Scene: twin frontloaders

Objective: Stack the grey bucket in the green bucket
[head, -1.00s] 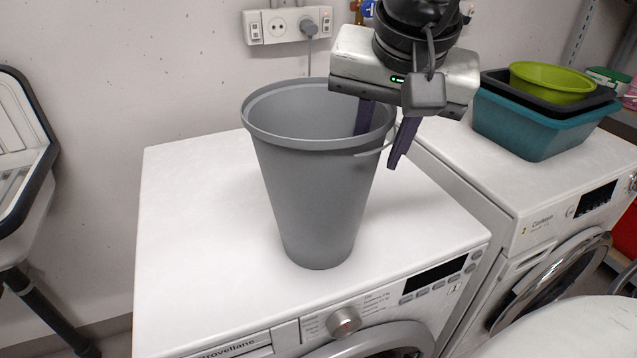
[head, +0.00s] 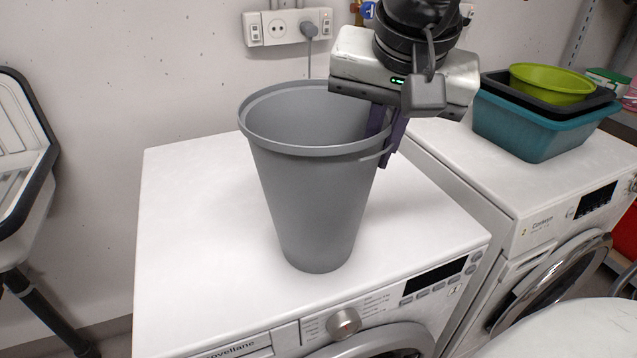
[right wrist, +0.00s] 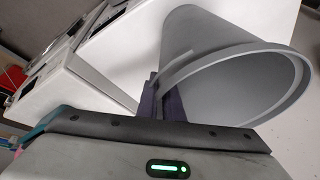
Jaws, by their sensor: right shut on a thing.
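The tall grey bucket (head: 312,200) stands upright on the white washing machine at the left in the head view. My right gripper (head: 387,145) comes down from above and is shut on the bucket's right rim, one finger inside and one outside. The right wrist view also shows the grey bucket (right wrist: 225,75) with the gripper fingers (right wrist: 163,98) at its rim. No green bucket is clearly seen; a lime-green bowl (head: 550,82) sits in a stack at the right. My left gripper is not in view.
A teal tub (head: 530,130) with a dark tub inside it, under the lime-green bowl, stands on the second white machine (head: 430,135) at the right. A wall socket strip (head: 288,27) is behind. The left machine's top (head: 200,215) is clear beside the bucket.

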